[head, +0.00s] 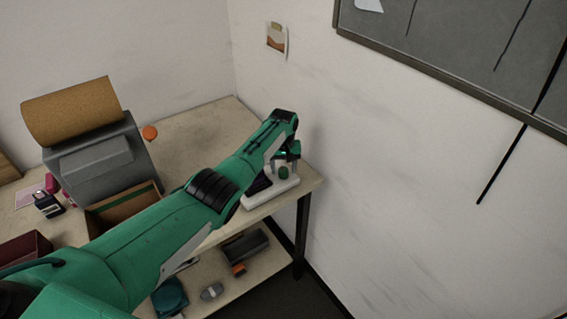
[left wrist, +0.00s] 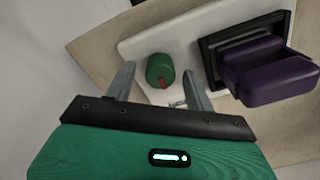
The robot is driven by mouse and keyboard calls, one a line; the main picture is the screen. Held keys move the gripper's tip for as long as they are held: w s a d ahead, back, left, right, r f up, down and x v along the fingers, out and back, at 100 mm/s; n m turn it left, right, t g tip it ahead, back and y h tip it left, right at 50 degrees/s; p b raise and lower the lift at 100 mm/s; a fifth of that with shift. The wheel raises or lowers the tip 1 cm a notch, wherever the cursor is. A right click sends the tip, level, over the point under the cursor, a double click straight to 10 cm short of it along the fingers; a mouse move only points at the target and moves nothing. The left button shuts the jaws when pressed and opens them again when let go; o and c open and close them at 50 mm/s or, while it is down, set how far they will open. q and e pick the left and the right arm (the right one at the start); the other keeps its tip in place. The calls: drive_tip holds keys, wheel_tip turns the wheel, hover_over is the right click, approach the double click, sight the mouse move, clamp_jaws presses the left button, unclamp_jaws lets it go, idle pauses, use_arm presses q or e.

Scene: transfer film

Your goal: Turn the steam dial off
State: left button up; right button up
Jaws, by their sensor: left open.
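The steam dial is a green round knob (left wrist: 160,68) with a red mark on its edge. It stands on a white base plate (left wrist: 150,43) and also shows in the head view (head: 284,173). My left gripper (left wrist: 158,76) is open, one grey finger on each side of the dial in the wrist picture. I cannot tell whether either finger touches it. In the head view my left gripper (head: 287,155) is just above the dial, partly hidden by my own wrist. My right gripper is in neither view.
The plate is near the right end of the table (head: 196,128). A grey machine with a cork-coloured roll (head: 73,110) and an open box (head: 122,207) stand left. A wall is close behind.

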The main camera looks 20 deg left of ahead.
sight(283, 169)
use_arm(q)
drive_tip(key=shift+r, duration=0.55)
wheel_tip(283, 169, up, 13)
drive_tip(key=b, duration=0.3)
drive_tip(key=shift+f, duration=0.15)
